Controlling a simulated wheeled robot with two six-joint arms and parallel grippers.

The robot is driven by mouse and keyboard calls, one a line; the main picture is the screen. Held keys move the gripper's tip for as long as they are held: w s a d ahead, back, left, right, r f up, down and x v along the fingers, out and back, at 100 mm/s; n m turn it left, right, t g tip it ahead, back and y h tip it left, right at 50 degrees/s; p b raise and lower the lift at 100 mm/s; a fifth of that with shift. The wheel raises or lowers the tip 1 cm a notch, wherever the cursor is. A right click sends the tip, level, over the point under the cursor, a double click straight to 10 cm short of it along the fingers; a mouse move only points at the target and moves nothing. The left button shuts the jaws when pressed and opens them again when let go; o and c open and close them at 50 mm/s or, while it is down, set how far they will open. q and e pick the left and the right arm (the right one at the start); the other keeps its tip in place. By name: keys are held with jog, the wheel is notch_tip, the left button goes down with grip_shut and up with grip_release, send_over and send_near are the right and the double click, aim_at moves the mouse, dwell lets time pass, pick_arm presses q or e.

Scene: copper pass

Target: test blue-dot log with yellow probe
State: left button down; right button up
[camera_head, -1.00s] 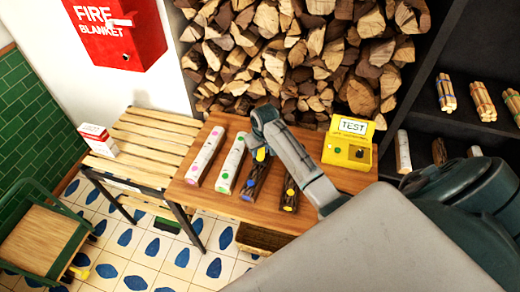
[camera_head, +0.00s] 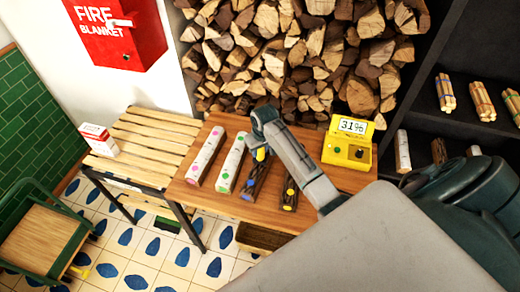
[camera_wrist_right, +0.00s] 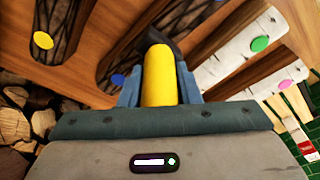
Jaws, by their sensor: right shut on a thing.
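The blue-dot log (camera_head: 256,178), dark and rough-barked, lies on the wooden table between the green-dot log (camera_head: 230,168) and the yellow-dot log (camera_head: 289,190). My right gripper (camera_head: 261,150) is shut on the yellow probe (camera_head: 260,156), above the blue-dot log. In the right wrist view the probe (camera_wrist_right: 158,75) points at that log's bark (camera_wrist_right: 135,45), beside its blue dot; its dark tip appears to meet the bark, but exact contact is hard to see. The yellow tester box (camera_head: 347,145) stands open at right, its display reading 31%. My left gripper is not in view.
A pink-dot birch log (camera_head: 206,156) lies at the row's left end. A slatted bench (camera_head: 155,145) with a red-white box (camera_head: 98,139) adjoins the table (camera_head: 225,206). Stacked firewood (camera_head: 290,50) rises behind; a dark shelf (camera_head: 460,125) stands right.

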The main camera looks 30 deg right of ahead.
dwell(0.5)
jog(key=shift+r, duration=3.5)
jog(key=shift+f, duration=0.1)
